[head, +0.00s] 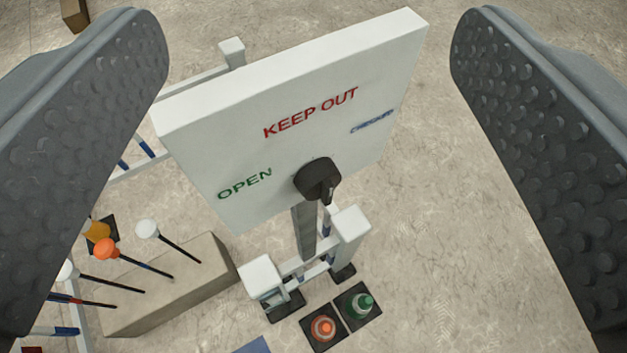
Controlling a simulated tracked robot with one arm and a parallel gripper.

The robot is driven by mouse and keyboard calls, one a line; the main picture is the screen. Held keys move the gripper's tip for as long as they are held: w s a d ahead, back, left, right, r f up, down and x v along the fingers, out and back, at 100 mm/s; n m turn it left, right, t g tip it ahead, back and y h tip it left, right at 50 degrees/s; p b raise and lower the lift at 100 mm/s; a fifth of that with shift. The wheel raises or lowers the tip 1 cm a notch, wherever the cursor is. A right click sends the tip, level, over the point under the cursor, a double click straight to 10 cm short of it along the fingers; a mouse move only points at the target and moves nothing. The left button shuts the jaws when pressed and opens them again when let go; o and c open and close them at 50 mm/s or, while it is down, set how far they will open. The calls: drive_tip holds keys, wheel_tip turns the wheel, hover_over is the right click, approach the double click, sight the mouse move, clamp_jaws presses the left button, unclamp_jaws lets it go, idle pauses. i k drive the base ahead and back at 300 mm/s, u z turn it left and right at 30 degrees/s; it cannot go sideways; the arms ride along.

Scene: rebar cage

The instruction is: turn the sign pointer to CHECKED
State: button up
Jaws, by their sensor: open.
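A white sign board (215,130) stands tilted in the picture, in the middle of the head view. It bears a green OPEN at its lower left, a red KEEP OUT across the middle and a blue CHECKED, seen at a slant, at its right. The black pointer knob (318,176) sits at the board's lower edge, with a short dark tip toward the lower right. Which word it points at I cannot tell. My gripper (309,50) is open, its two grey studded fingers wide apart on either side of the board. Nothing is between them in contact.
A grey post (304,232) runs down from the board to a white frame (262,275). Capped rods (107,249) stand by a concrete block (180,287) at lower left. The floor at right is clear.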

sight(319, 179)
drive_tip(key=u, duration=0.6)
drive_tip(key=k, duration=1.55)
drive_tip(key=z, duration=0.8)
drive_tip(key=i, duration=1)
drive_tip(key=u, duration=0.05)
